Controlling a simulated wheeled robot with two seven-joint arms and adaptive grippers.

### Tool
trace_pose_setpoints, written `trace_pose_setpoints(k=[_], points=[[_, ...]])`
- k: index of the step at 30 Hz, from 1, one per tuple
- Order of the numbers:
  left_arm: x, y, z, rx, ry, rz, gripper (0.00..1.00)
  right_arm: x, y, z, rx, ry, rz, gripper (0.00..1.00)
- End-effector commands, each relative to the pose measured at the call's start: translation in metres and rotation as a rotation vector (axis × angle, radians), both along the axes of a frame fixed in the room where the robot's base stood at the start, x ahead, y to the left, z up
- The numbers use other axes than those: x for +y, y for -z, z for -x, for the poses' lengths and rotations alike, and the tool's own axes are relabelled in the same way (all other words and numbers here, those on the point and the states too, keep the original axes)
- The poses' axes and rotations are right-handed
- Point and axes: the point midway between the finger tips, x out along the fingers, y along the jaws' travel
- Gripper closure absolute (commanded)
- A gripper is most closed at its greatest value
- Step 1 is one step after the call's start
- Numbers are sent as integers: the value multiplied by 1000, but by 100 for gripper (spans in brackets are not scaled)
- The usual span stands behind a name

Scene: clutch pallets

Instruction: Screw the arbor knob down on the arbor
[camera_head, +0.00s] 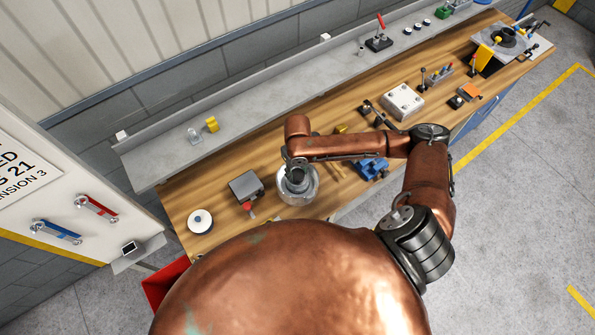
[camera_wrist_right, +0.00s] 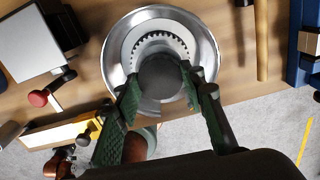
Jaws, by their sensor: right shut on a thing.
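My right gripper (camera_head: 295,172) is above a shiny round metal housing (camera_head: 298,198) on the wooden bench. In the right wrist view its two green-padded fingers (camera_wrist_right: 160,88) are shut on a dark grey round knob (camera_wrist_right: 160,72), one on each side. The arbor is hidden beneath the knob, so I cannot tell how far down the knob sits. My left gripper is not in view.
Left of the housing stand a grey box (camera_head: 246,186) with a red-knobbed lever (camera_head: 248,207) and a white disc (camera_head: 200,220). A grey shelf (camera_head: 270,105) runs behind.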

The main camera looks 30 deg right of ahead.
Motion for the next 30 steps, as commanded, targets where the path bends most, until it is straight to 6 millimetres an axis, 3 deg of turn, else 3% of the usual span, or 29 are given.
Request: trace_pose_setpoints(k=[10,11,19,25,30], points=[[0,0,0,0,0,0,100,0,2,0,0,0,0,87],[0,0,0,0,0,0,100,0,2,0,0,0,0,62],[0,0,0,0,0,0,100,0,2,0,0,0,0,43],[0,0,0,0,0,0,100,0,2,0,0,0,0,42],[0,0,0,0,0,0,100,0,2,0,0,0,0,54]])
